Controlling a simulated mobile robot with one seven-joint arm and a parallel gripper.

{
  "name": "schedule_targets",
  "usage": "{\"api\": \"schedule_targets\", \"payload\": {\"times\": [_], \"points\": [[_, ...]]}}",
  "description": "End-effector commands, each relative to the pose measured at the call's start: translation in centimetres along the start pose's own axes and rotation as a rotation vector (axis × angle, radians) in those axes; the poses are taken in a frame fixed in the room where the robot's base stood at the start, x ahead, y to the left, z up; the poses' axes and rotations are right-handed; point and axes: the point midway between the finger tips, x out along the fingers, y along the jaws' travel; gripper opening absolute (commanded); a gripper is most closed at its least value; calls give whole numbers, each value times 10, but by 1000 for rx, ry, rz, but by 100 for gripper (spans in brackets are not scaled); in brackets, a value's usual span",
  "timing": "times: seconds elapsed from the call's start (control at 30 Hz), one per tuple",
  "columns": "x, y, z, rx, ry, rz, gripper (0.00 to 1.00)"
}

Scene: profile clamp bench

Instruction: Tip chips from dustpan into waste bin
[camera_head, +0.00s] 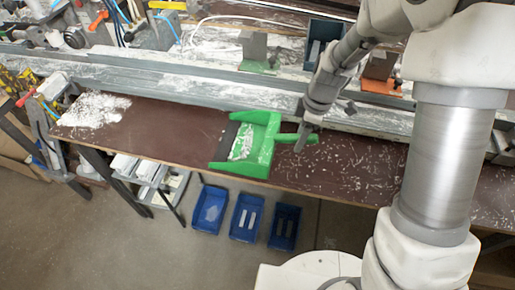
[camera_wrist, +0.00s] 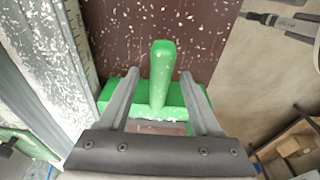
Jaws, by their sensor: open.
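A green dustpan (camera_head: 258,145) lies on the brown bench top, its open mouth to the left and its handle (camera_head: 298,138) to the right. Whitish chips (camera_head: 242,142) lie in its pan. My gripper (camera_head: 302,146) is over the handle, pointing down. In the wrist view my gripper (camera_wrist: 159,76) is open, with one finger on each side of the green handle (camera_wrist: 162,75) and visible gaps between. The pan's inside is mostly hidden there. I cannot tell which container is the waste bin.
Three blue bins (camera_head: 247,218) stand on the floor below the bench's front edge; some hold pale pieces. A long grey metal profile (camera_head: 200,88) runs behind the dustpan. White chips (camera_head: 92,108) are heaped at the left and scattered at the right. A dark blue box (camera_head: 322,38) stands behind.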

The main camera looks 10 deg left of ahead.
Motion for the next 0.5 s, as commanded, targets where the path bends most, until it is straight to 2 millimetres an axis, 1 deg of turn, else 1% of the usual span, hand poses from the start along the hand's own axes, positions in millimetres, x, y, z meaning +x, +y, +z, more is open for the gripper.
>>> {"api": "schedule_targets", "payload": {"times": [0.03,0.3,0.37,0.5], "points": [[3,0,0,0,0,0,65],[2,0,0,1,0,0,65],[2,0,0,1,0,0,56],[2,0,0,1,0,0,31]]}}
